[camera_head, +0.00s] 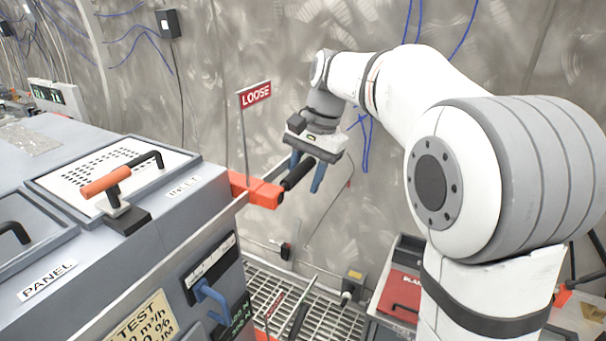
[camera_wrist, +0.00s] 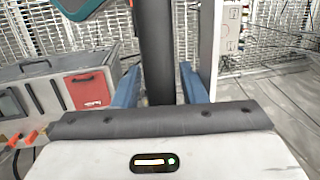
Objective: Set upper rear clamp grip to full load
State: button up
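An orange-red clamp block (camera_head: 256,190) sits at the far right corner of the grey cabinet, with a black bar grip (camera_head: 297,175) sticking out to the right. A red LOOSE sign (camera_head: 255,95) stands on a thin post above it. My gripper (camera_head: 304,175) reaches down over the grip with one blue finger on each side. In the wrist view the black grip (camera_wrist: 156,50) runs between the blue fingers (camera_wrist: 160,68), with a narrow gap at the right finger. Contact at the left finger is unclear. The gripper looks open around the grip.
An orange handle (camera_head: 105,181) on a black base stands on the cabinet top (camera_head: 60,150) by the INLET label. A blue lever (camera_head: 212,298) is on the cabinet's side. Grating (camera_head: 270,290) and a box with a red panel (camera_head: 400,292) lie below. A scratched wall stands behind.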

aim_at(310, 160)
jog(key=shift+a+r, duration=0.1)
jog(key=shift+r, duration=0.05)
jog(key=shift+r+p, duration=0.8)
jog(key=shift+r, duration=0.05)
jog(key=p+v, duration=0.1)
jog(key=v, duration=0.1)
jog(key=p+v, duration=0.4)
jog(key=shift+d, duration=0.3)
